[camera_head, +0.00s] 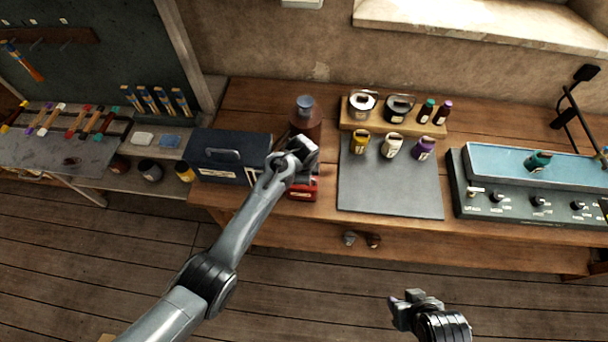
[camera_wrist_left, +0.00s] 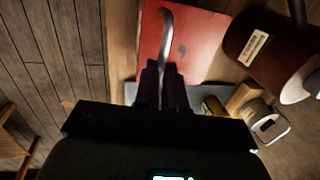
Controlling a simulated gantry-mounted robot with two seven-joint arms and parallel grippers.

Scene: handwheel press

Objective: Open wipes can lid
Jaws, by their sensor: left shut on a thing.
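The red wipes can (camera_head: 303,190) stands on the workbench, mostly hidden under my left gripper (camera_head: 303,158). Its front and a pale label show below the gripper. In the left wrist view its flat red top (camera_wrist_left: 202,42) fills the upper middle, with a curved silver handle (camera_wrist_left: 167,22) along it. The left gripper's dark fingers (camera_wrist_left: 164,82) are closed around the handle's near end. I cannot tell whether the lid is raised. My right gripper (camera_head: 408,297) is at the lower right, away from the bench, and its jaw opening is unclear.
A brown canister (camera_head: 310,128) stands just behind the wipes can and shows in the wrist view (camera_wrist_left: 262,48). A dark blue toolbox (camera_head: 217,158) is close on the left. A grey mat (camera_head: 390,190) and wooden rack (camera_head: 380,120) with bottles lie to the right.

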